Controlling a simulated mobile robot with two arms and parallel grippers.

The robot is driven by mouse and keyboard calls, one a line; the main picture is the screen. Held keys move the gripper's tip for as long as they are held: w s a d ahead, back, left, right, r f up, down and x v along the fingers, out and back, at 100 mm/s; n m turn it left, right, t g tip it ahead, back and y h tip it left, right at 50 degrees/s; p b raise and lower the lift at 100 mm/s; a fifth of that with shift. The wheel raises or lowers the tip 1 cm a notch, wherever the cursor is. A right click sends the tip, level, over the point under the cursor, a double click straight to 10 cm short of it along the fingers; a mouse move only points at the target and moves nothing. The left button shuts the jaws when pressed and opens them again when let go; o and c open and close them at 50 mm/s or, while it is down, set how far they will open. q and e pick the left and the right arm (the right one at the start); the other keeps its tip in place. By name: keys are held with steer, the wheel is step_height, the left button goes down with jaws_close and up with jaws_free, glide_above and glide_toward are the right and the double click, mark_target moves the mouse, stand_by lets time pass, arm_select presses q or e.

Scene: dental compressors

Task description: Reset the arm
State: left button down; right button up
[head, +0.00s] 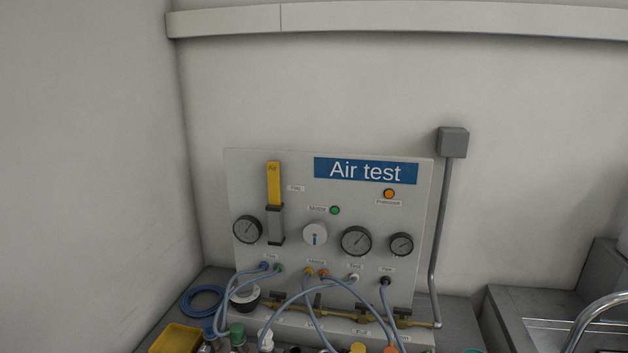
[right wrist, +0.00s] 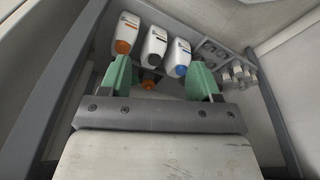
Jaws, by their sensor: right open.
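My right gripper (right wrist: 161,80) shows in the right wrist view with its two green fingers spread apart and nothing between them. Beyond the fingers are white bottles, one with an orange cap (right wrist: 126,34), one with a dark cap (right wrist: 154,45) and one with a blue cap (right wrist: 178,57). I cannot tell how far the fingers are from them. Neither of my arms shows in the head view, and my left gripper is in no view.
The Air test panel (head: 408,236) stands against the back wall with gauges and blue-grey hoses. A yellow tray (head: 176,339) and a coiled blue hose (head: 203,300) lie at its left. A sink with a curved tap (head: 590,322) is at the right. A grey pipe (head: 441,230) runs beside the panel.

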steer(key=s+d+f+g, duration=0.1)
steer(key=s+d+f, duration=0.1)
steer(key=s+f, duration=1.2)
steer(key=shift+s+d+f, duration=0.2)
steer(key=shift+s+d, duration=0.2)
steer(key=shift+s, duration=0.35)
